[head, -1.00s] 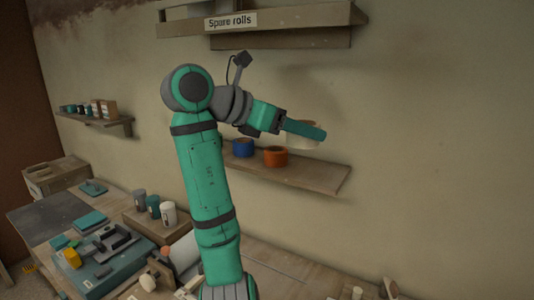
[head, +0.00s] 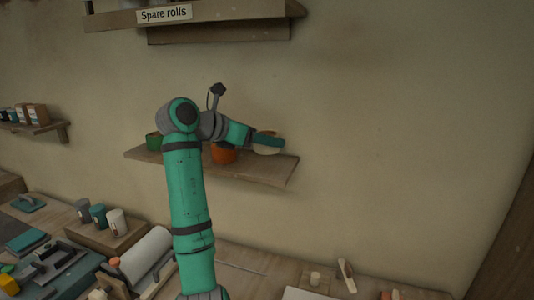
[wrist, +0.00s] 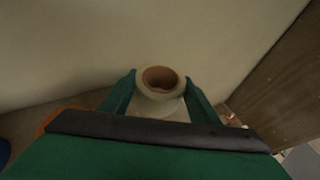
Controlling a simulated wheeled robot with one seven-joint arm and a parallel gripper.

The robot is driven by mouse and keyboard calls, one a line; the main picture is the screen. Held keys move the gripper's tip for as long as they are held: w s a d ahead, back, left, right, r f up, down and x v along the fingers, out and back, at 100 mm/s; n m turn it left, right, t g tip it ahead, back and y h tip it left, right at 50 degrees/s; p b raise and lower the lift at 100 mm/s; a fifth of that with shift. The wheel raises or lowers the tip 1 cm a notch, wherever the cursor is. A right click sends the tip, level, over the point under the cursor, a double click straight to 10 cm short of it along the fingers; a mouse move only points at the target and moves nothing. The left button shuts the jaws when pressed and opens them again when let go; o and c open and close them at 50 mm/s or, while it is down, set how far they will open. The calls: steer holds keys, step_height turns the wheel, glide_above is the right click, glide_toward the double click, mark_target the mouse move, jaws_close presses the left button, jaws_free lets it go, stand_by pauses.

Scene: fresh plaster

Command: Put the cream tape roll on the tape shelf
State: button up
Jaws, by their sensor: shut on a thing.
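The cream tape roll (head: 266,151) is held in my gripper (head: 268,141), above the right part of the lower wall shelf (head: 262,172). A teal finger hides much of the roll in the head view. In the wrist view the roll (wrist: 160,97) sits upright between both fingers of my gripper (wrist: 160,79), its brown core facing up. I cannot tell whether its underside touches the shelf. An orange roll (head: 223,154) stands on this shelf just left of the cream one, and a green roll (head: 153,141) stands at its left end.
A higher shelf labelled "Spare rolls" (head: 165,14) hangs above. The shelf's right end beyond the cream roll looks bare. Below is a workbench (head: 245,262) with cups (head: 117,221), a white paper roll (head: 147,259) and tools. A small shelf (head: 40,128) is at left.

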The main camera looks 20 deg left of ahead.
mark_target(268, 165)
steer(key=f, duration=0.1)
steer(key=w+f, duration=0.1)
steer(key=f, duration=0.3)
steer(key=shift+w, duration=0.4)
steer(key=shift+s+a, duration=0.1)
steer(key=shift+s, duration=0.05)
steer(key=o, duration=1.1)
steer(key=shift+f, duration=0.1)
steer(key=shift+c, duration=0.2)
steer(key=shift+d, duration=0.25)
steer(key=shift+a, duration=0.1)
steer(key=shift+s+a+r, duration=0.15)
steer(key=shift+r, duration=0.1)
steer(key=v, duration=1.1)
steer(key=shift+s, duration=0.25)
